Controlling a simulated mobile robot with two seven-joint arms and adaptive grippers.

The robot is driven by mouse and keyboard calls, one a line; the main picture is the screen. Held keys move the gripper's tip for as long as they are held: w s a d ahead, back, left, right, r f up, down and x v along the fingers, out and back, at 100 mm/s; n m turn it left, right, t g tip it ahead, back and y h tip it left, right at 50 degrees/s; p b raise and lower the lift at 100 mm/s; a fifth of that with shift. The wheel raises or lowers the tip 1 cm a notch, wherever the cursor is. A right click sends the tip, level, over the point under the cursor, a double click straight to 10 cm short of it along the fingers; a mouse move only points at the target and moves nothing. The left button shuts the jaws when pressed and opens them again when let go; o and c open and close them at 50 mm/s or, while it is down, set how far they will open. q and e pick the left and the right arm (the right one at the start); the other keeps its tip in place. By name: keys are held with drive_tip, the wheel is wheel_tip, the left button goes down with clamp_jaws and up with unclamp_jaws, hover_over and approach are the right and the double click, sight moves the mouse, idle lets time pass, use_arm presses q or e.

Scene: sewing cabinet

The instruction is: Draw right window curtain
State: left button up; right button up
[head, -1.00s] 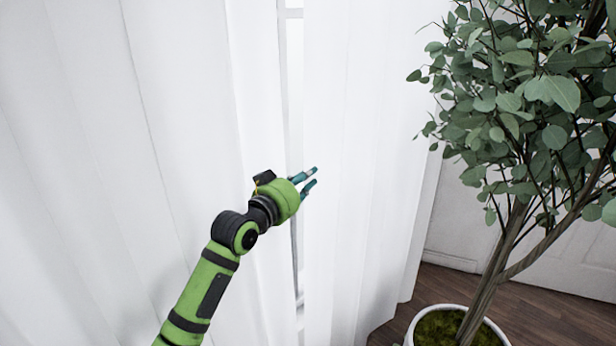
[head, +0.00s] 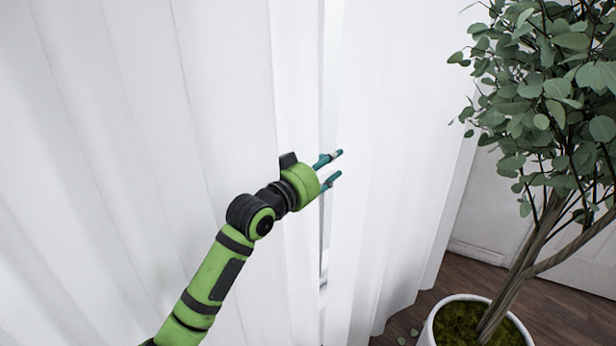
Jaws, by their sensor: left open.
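The right window curtain (head: 390,150) is a white, pleated cloth hanging to the right of a narrow gap. Another white curtain panel (head: 130,130) fills the left of the view. A thin strip of window (head: 324,270) shows in the gap between them. My left gripper (head: 339,165) is open, with its teal fingers pointing right in front of the gap and the inner edge of the right curtain. No cloth shows clearly between the fingers; I cannot tell whether they touch it. My right gripper is not in view.
A leafy tree (head: 560,100) stands at the right in a white pot (head: 430,328) with moss. Its leaves hang to the right of the right curtain. Dark wooden floor (head: 470,275) and a white panelled wall or door (head: 482,215) show behind it.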

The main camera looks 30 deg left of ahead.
use_arm(q)
drive_tip(key=v, duration=0.9)
